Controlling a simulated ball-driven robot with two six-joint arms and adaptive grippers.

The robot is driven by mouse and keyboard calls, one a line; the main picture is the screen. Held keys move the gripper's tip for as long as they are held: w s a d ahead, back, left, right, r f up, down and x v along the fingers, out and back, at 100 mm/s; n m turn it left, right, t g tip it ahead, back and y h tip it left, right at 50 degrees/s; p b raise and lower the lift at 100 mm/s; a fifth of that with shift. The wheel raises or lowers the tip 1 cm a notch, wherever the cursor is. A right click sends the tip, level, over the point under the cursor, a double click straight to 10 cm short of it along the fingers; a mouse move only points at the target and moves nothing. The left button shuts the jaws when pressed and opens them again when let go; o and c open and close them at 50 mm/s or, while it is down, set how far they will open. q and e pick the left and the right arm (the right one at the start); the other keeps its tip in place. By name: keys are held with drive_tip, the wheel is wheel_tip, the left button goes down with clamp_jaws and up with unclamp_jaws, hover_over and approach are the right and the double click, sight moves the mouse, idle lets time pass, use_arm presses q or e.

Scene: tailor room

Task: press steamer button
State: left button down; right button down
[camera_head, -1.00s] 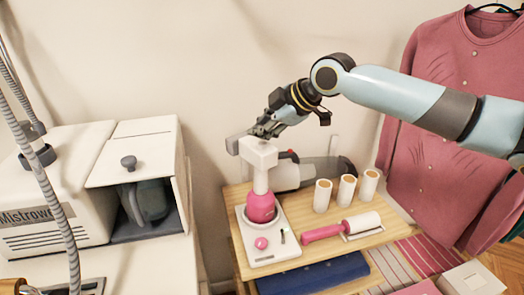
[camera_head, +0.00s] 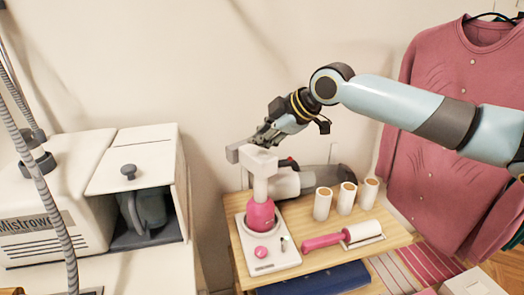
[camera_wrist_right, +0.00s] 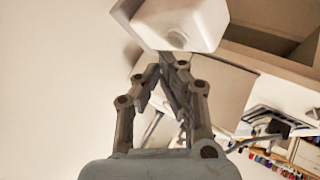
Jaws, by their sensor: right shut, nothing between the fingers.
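The steamer stands upright on a small wooden table, with a white head (camera_head: 258,160), a pink body (camera_head: 261,215) and a white base (camera_head: 268,264). A round pink button (camera_head: 262,252) is on the base, with a small grey switch (camera_head: 284,243) to its right. My right gripper (camera_head: 257,139) is shut and empty, at the top of the steamer head and behind it; I cannot tell whether they touch. In the right wrist view, its fingers (camera_wrist_right: 162,75) point at a white block that looks like the steamer head (camera_wrist_right: 178,22). My left gripper is not in view.
A grey device (camera_head: 318,180) lies behind. A white machine (camera_head: 100,205) stands left. A pink shirt (camera_head: 450,130) hangs right.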

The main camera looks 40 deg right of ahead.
sight(261, 153)
drive_tip(key=shift+f, duration=0.15)
drive_tip(key=shift+f, duration=0.3)
idle(0.3)
drive_tip(key=shift+f+b, duration=0.2)
drive_tip(key=shift+b, duration=0.1)
drive_tip(key=shift+r, duration=0.1)
drive_tip(key=shift+r+p, duration=0.55)
drive_tip(key=shift+p, duration=0.05)
drive_tip(key=shift+r, duration=0.1)
wheel_tip(261, 153, up, 6)
drive_tip(key=p, duration=0.5)
idle(0.4)
